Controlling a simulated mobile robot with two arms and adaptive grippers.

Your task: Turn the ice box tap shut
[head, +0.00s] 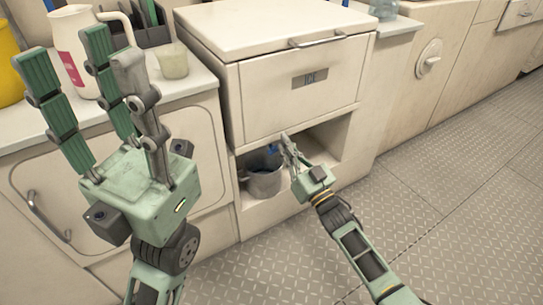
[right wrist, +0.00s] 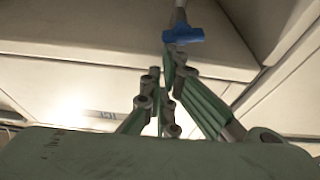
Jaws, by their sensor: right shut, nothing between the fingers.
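The ice box (head: 290,88) is a cream cabinet with an ICE label. Its tap shows as a small blue handle (head: 272,149) in the open recess below, partly hidden behind my right gripper. In the right wrist view the blue handle (right wrist: 183,36) lies crosswise to a grey stem above it. My right gripper (head: 288,148) is shut and empty, its fingertips (right wrist: 176,62) close to the handle; I cannot tell whether they touch it. My left gripper (head: 88,65) is open and empty, fingers up, in front of the left counter, away from the tap.
A grey metal pot (head: 263,183) stands in the recess under the tap. A white jug (head: 84,40), a cup (head: 173,62) and a yellow container (head: 8,65) stand on the left counter (head: 197,78). The patterned floor (head: 440,190) on the right is clear.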

